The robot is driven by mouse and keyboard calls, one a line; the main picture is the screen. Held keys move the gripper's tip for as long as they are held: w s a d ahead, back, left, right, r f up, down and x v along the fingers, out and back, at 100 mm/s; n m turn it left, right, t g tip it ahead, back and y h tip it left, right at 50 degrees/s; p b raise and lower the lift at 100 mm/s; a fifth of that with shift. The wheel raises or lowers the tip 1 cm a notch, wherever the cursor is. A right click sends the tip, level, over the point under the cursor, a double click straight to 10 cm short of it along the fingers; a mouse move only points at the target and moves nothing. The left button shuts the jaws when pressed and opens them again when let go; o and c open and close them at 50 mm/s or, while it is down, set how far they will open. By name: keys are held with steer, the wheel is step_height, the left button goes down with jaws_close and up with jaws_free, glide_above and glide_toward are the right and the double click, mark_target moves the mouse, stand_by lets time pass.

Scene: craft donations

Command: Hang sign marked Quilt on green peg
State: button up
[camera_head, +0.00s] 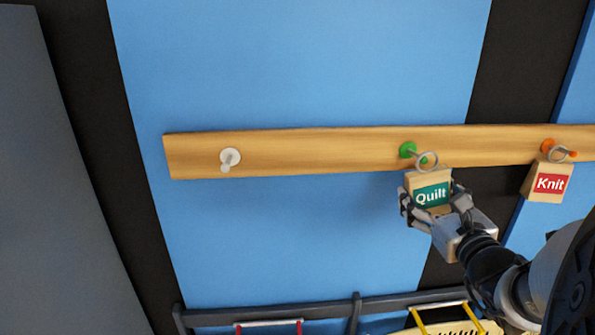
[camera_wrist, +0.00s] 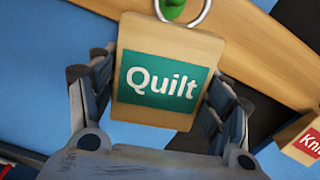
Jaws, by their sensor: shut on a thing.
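The Quilt sign (camera_head: 431,194) is a wooden block with a green label and a metal ring on top. My gripper (camera_head: 434,201) is shut on its two sides, with a finger on each side in the wrist view (camera_wrist: 158,95). The green peg (camera_head: 408,150) sticks out of the wooden rail. The sign's ring (camera_head: 427,161) is at the peg's end in the head view and appears to be around or just in front of it; I cannot tell which. In the wrist view the green peg (camera_wrist: 174,8) shows inside the ring, partly cut off by the top edge.
The wooden rail (camera_head: 320,153) also carries a white peg (camera_head: 230,159) that is empty, and an orange peg (camera_head: 549,147) with the Knit sign (camera_head: 548,182) hanging at the right. A dark rack (camera_head: 270,315) with handled items is below.

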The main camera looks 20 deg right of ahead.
steer(key=shift+x, duration=1.3)
steer(key=shift+w+d+f+b, duration=0.15)
steer(key=shift+w+f+b, duration=0.5)
steer(key=shift+w+b, duration=0.2)
steer(key=o, duration=1.1)
steer(key=shift+s+r, duration=0.1)
